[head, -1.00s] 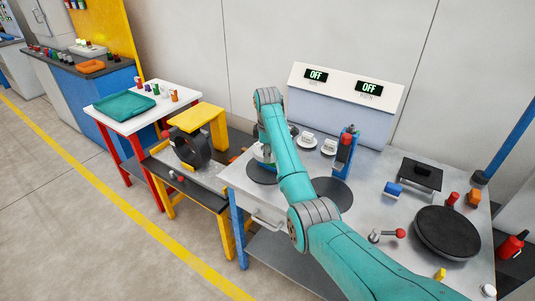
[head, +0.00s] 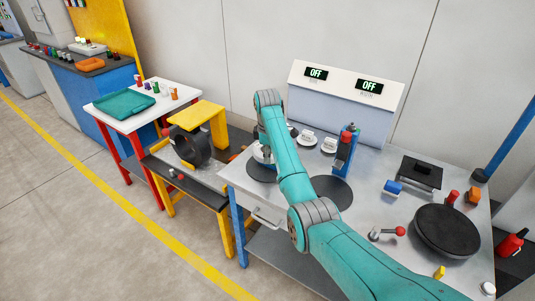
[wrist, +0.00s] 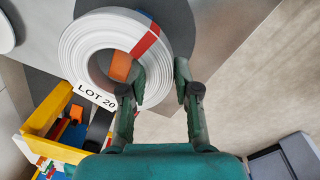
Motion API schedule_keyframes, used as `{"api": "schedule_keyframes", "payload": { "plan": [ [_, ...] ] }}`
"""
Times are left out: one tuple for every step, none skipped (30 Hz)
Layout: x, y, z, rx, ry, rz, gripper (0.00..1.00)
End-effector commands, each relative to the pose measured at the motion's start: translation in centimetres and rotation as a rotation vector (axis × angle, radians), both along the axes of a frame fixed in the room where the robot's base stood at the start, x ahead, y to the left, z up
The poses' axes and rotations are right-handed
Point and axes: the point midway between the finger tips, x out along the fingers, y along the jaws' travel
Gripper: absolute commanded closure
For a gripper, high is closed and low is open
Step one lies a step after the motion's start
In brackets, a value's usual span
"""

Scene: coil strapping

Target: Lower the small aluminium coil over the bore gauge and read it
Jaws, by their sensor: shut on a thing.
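The small aluminium coil (wrist: 82,40) is a pale ring with a red strap and a LOT 20 label in the wrist view. My gripper (wrist: 160,82) is shut on its ring wall, one finger at the bore and the other outside. An orange patch shows within the bore; I cannot tell what it is. In the head view my arm hides most of the coil, with a pale edge (head: 259,155) showing. A blue upright post with a red top (head: 345,148) stands right of my arm; I cannot tell whether it is the bore gauge.
A panel (head: 341,101) with two displays reading OFF stands behind the bench. Dark round pads (head: 335,193) lie on the bench top, and two white tagged discs (head: 307,141) are near the post. A black turntable (head: 447,230) is at right. A yellow stand (head: 212,117) is left.

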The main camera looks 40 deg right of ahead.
Motion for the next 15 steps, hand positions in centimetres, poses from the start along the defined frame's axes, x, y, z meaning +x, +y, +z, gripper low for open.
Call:
{"api": "schedule_keyframes", "payload": {
  "plan": [
    [0.04,-0.02,-0.04,-0.001,-0.002,0.000,1.00],
    [0.04,-0.02,-0.11,-0.001,-0.002,0.000,1.00],
    [0.04,-0.02,-0.21,-0.001,-0.002,0.000,1.00],
    [0.04,-0.02,-0.28,-0.001,-0.002,0.000,1.00],
    [0.03,-0.01,-0.36,-0.001,-0.002,0.000,1.00],
    [0.04,-0.02,-0.46,-0.001,-0.002,0.000,1.00],
    [0.03,-0.02,-0.53,-0.001,-0.002,0.000,1.00],
    [0.03,-0.01,-0.60,-0.001,-0.002,0.000,1.00],
    [0.03,-0.01,-0.70,-0.001,-0.001,0.000,1.00],
    [0.02,-0.01,-0.78,-0.001,-0.001,0.000,1.00],
    [0.03,-0.01,-0.75,-0.001,-0.002,0.000,0.64],
    [0.04,-0.02,-0.74,-0.001,-0.002,0.000,0.54],
    [0.04,-0.02,-0.74,-0.001,-0.002,0.000,0.47],
    [0.03,-0.03,-0.74,-0.001,-0.002,0.000,0.40],
    [0.02,-0.03,-0.76,-0.001,-0.002,0.000,0.40]
  ]
}}
